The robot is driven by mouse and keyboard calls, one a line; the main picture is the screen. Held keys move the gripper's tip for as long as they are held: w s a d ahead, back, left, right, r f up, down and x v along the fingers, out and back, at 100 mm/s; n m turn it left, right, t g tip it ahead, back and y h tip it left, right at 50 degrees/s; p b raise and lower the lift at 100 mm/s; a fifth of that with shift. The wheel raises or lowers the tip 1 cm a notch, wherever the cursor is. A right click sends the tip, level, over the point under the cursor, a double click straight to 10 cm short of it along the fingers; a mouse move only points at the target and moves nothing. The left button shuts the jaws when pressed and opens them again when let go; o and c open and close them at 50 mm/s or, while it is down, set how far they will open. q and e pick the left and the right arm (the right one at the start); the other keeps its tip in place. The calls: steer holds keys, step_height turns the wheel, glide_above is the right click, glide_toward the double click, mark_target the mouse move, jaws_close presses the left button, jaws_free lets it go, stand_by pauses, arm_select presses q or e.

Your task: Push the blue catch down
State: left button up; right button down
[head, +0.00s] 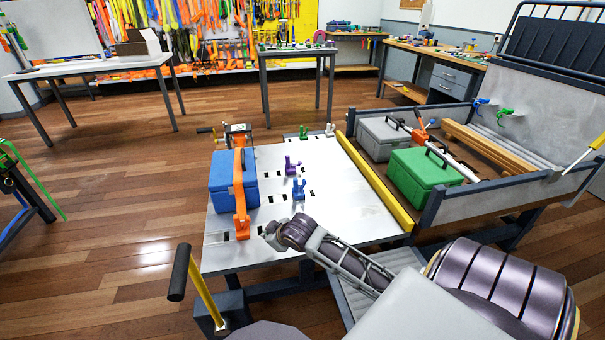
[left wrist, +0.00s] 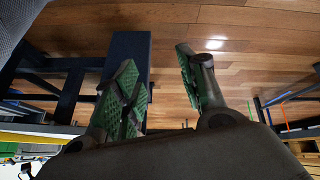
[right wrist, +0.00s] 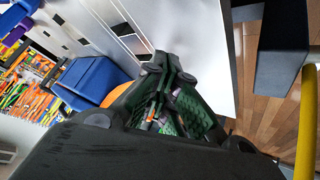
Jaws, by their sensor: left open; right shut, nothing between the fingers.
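The blue catch (head: 298,189) stands upright on the pale metal deck (head: 330,215), near the middle. A second blue catch (head: 481,103) is on the side wall at the right. My right gripper (head: 270,233) is low over the deck, nearer than the first catch and to its left, apart from it. In the right wrist view its green-padded fingers (right wrist: 177,92) are shut and empty. My left gripper (left wrist: 158,72) shows only in the left wrist view, open and empty above the wooden floor.
A blue box (head: 225,180) under an orange strap (head: 240,190) stands left of the catch. A purple catch (head: 292,166) stands just behind it. A yellow bar (head: 375,185) edges the deck. A yellow lever (head: 203,290) with a black grip rises in front.

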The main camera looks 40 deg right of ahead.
steer(key=w+d+r+m, duration=0.1)
steer(key=w+d+r, duration=0.15)
steer(key=d, duration=0.45)
steer(key=w+d+r+g+p, duration=0.1)
steer(key=w+d+r, duration=0.15)
steer(key=d, duration=0.55)
steer(key=w+d+r+m, duration=0.1)
steer(key=d+r, duration=0.2)
steer(key=d, duration=0.4)
steer(key=s+d+g+y, duration=0.2)
steer(key=d+y, duration=0.1)
steer(key=d, duration=0.2)
arm_select(q)
steer(key=shift+g+y, duration=0.7)
steer(key=shift+g, duration=0.2)
steer(key=shift+s+a+r, duration=0.65)
steer(key=shift+s+r, duration=0.15)
steer(key=shift+r, duration=0.1)
steer(key=shift+s+a+r, duration=0.6)
steer(key=shift+s+r, duration=0.2)
steer(key=shift+r, duration=0.05)
arm_select(e)
steer(key=s+a+r+n+y, duration=0.3)
steer(key=n+y, duration=0.3)
steer(key=n, duration=0.3)
steer(key=shift+s+a+y, duration=0.4)
steer(key=shift+s+a, duration=0.15)
steer(key=shift+s, duration=0.1)
steer(key=shift+n, duration=0.6)
